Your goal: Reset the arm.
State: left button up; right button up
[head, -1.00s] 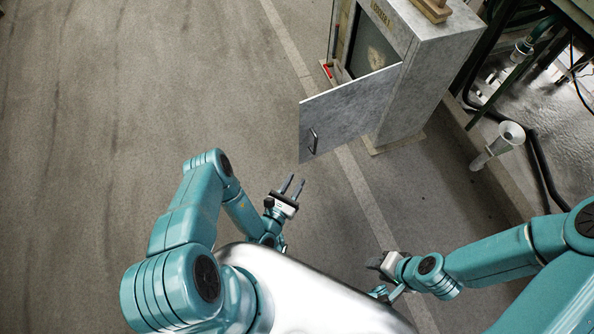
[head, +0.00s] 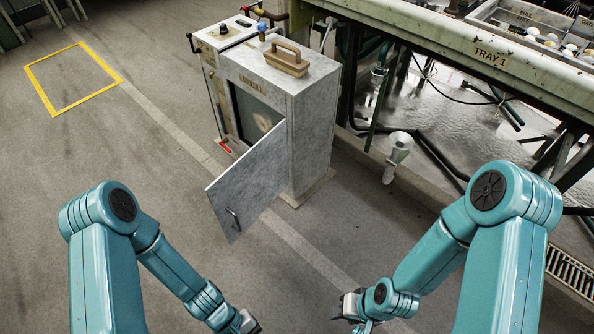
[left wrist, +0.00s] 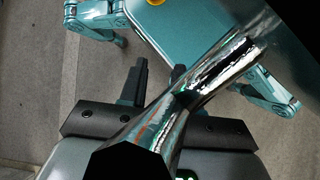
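My left gripper (head: 250,324) is at the bottom edge of the head view, mostly cut off. In the left wrist view its two dark fingers (left wrist: 157,80) stand apart. I see nothing clearly held between them, though a shiny metal part crosses in front and hides some of the right finger. My right gripper (head: 346,307) is low at the bottom centre of the head view, over the floor. It is small and partly behind its wrist, so I cannot tell its opening. Both arms are bent, with the forearms angled inward.
A grey cabinet (head: 310,130) stands ahead with its door (head: 250,178) swung open toward me. A brown handled block (head: 287,62) rests on top. A white funnel-shaped thing (head: 398,150) stands to its right by the wet basin. A yellow floor square (head: 72,78) lies far left. The left floor is clear.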

pick_arm(q)
jog(key=w+a+r+m+t+y+p, duration=0.1)
jog(key=w+a+r+m+t+y, duration=0.1)
jog(key=w+r+m+t, duration=0.5)
notch_tip(320, 180, up, 19)
jog(key=n+g+p, duration=0.1)
jog(key=p, duration=2.1)
jog(key=shift+w+a+g, duration=0.2)
jog(key=shift+w+g, duration=0.1)
jog(key=shift+w, duration=0.1)
